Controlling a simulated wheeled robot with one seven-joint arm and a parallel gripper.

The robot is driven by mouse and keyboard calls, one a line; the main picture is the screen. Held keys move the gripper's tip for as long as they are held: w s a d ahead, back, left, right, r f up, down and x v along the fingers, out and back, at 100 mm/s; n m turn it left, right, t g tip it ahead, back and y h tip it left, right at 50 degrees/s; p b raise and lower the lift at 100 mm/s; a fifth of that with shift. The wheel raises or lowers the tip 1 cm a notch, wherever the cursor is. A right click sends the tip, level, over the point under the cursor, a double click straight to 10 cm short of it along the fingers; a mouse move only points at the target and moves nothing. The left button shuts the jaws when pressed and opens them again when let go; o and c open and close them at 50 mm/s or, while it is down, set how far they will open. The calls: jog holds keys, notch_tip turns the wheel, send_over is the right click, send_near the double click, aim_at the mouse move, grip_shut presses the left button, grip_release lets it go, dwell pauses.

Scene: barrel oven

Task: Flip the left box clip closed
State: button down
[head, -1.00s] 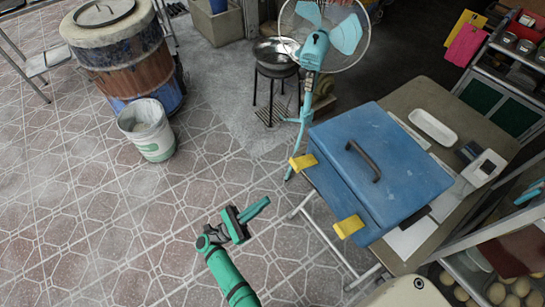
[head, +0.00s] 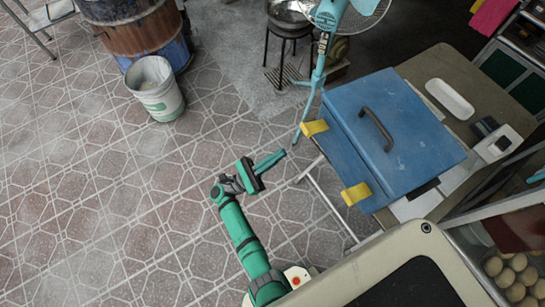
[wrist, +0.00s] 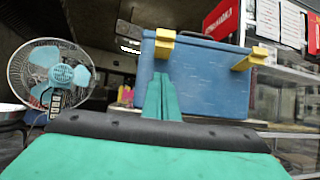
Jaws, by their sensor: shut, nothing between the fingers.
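A blue box (head: 395,125) with a dark top handle sits on the table, its lid down. Two yellow clips stick out from its front side. The left clip (head: 315,128) is the farther one in the head view and shows at upper left of the box in the wrist view (wrist: 165,43). The right clip (head: 355,194) also shows in the wrist view (wrist: 251,58). Both look unfastened. My green gripper (head: 282,155) is shut and empty, in front of the box, apart from the left clip. In the wrist view its fingertips (wrist: 159,78) appear below that clip.
The box stands at the front edge of a table (head: 445,68) holding a white tray (head: 450,98). A fan (head: 325,17) stands just beyond the left clip. A white bucket (head: 155,88) is far left. The tiled floor before the box is clear.

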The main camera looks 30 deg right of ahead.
aim_at(315, 127)
jog(key=d+r, duration=0.6)
jog(key=shift+s+r, duration=0.2)
jog(key=shift+r, duration=0.15)
jog(key=shift+r, duration=0.1)
